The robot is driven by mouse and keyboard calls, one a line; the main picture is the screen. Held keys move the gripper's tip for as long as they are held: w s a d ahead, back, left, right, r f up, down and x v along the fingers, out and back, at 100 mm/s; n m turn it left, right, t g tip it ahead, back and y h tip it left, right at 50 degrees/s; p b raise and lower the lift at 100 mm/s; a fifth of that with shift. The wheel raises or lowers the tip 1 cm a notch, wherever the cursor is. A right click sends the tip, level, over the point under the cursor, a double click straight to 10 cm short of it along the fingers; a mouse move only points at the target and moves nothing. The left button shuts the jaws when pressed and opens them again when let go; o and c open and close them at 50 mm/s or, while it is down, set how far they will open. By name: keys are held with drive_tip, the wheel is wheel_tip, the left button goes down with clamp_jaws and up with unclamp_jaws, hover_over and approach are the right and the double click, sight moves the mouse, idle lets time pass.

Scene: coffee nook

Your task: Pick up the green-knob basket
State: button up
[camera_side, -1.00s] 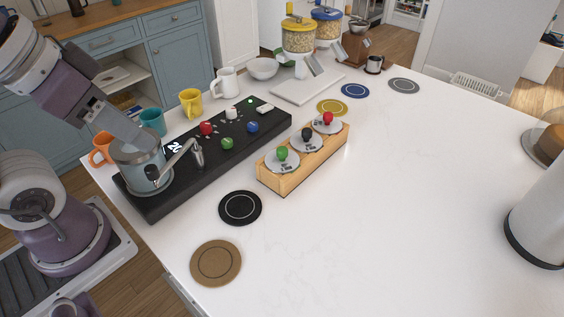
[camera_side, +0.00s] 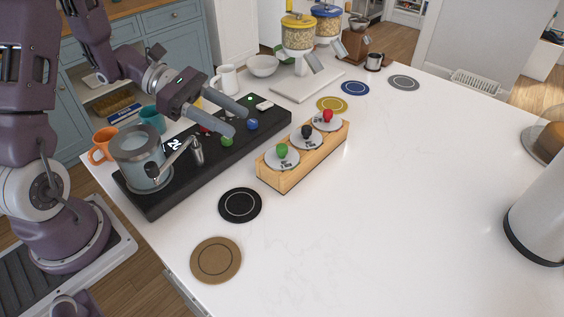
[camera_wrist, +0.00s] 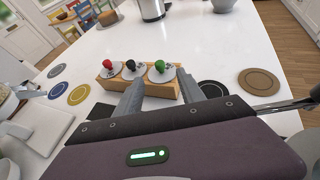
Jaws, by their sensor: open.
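The green-knob basket (camera_side: 281,157) sits at the near end of a wooden holder (camera_side: 297,172), its round green knob on top of a pale disc. Black-knob (camera_side: 306,136) and red-knob (camera_side: 327,120) baskets stand behind it in the same row. In the wrist view the green knob (camera_wrist: 160,66) is at the right end of the row, black in the middle, red at the left. My gripper (camera_side: 243,121) is open and empty above the black machine base, left of the holder and apart from it. In the wrist view its fingers (camera_wrist: 158,84) point toward the holder.
The black machine base (camera_side: 216,157) with a grey pot (camera_side: 138,160) stands left of the holder. A black coaster (camera_side: 240,206) and a brown coaster (camera_side: 215,261) lie in front.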

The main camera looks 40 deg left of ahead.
sight(280, 146)
drive_tip(key=x, duration=1.2)
drive_tip(key=shift+w+a+f, duration=0.1)
clamp_jaws()
